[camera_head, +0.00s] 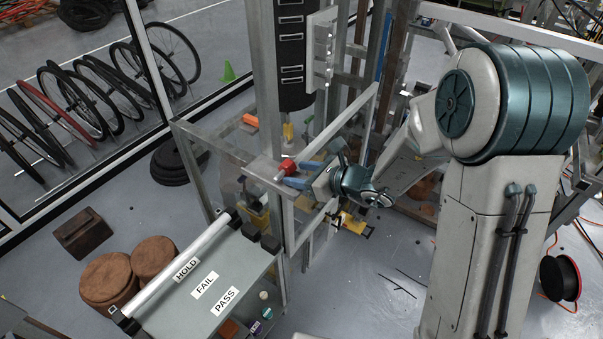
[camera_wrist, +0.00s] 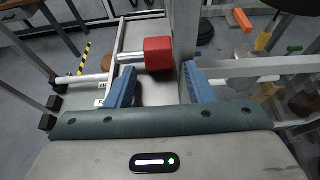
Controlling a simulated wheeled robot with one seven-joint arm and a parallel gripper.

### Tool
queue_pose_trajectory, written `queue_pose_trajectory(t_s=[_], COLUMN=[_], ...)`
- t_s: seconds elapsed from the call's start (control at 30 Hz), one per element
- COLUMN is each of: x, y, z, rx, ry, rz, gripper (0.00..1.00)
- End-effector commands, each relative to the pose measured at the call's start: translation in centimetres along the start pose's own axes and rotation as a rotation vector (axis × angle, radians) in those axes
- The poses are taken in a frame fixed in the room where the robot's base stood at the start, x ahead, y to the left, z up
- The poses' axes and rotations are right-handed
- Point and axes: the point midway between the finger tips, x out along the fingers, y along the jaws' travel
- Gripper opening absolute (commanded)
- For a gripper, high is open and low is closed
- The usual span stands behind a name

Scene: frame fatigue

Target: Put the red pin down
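The red pin has a red block head (camera_head: 288,167) and a short silver shaft. It is at the top of a grey metal frame, its shaft pointing lower left in the head view. In the wrist view the red pin (camera_wrist: 158,54) is just beyond the fingertips, its shaft pointing left. My gripper (camera_head: 294,173) has two blue fingers, set apart on either side of the head. In the wrist view my gripper (camera_wrist: 160,78) shows gaps between the fingers and the red head. I cannot tell exactly what bears the pin.
A bench (camera_head: 232,279) with HOLD, FAIL and PASS labels stands at lower left, with a silver tube (camera_head: 180,265) along its edge. A metal upright (camera_wrist: 185,35) rises close beside the right finger. Brown round stools (camera_head: 110,278) stand left of the bench.

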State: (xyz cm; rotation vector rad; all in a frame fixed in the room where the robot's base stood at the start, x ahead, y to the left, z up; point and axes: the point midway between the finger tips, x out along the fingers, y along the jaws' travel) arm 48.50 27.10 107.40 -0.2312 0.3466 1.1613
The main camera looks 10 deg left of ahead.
Motion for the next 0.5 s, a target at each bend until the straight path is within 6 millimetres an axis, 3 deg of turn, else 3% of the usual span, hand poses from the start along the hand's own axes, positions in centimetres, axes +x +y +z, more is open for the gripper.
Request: queue_pose_trajectory(t_s=[0.23,0.5], x=[-0.6,-5.7], y=[-0.1,-0.1], z=[0.4,0.3], rx=[0.0,-0.002], ry=[0.0,-0.001], rz=[-0.002,-0.006], gripper=[0.48,0.48])
